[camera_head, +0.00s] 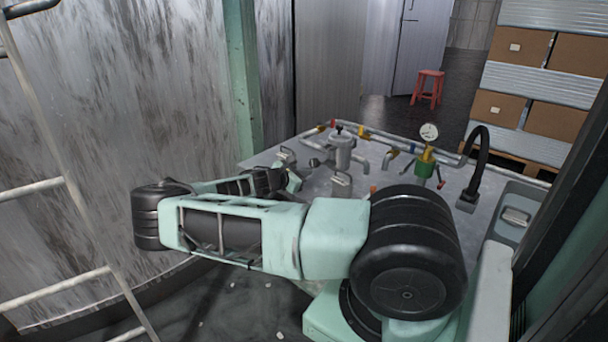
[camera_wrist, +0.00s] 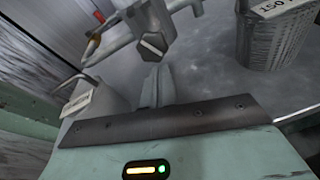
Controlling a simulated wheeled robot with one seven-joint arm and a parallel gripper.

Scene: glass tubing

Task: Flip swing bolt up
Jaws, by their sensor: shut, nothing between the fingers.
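My gripper (camera_wrist: 157,72) shows in the wrist view as narrow grey fingers, shut together with nothing between them. Its tips are just below a grey metal fitting (camera_wrist: 140,25). A dark, angular nut-like piece (camera_wrist: 154,46) on that fitting, possibly the swing bolt's end, lies right ahead of the tips. I cannot tell whether they touch. In the head view my arm reaches left and folds back toward the table. The fingertips there are too small to make out, close to a small grey fitting (camera_head: 286,156) at the table's left edge. The swing bolt cannot be told apart there.
A labelled ribbed cylinder (camera_wrist: 275,40) stands right of my gripper. A big metal tank (camera_head: 120,90) and ladder (camera_head: 45,185) are left.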

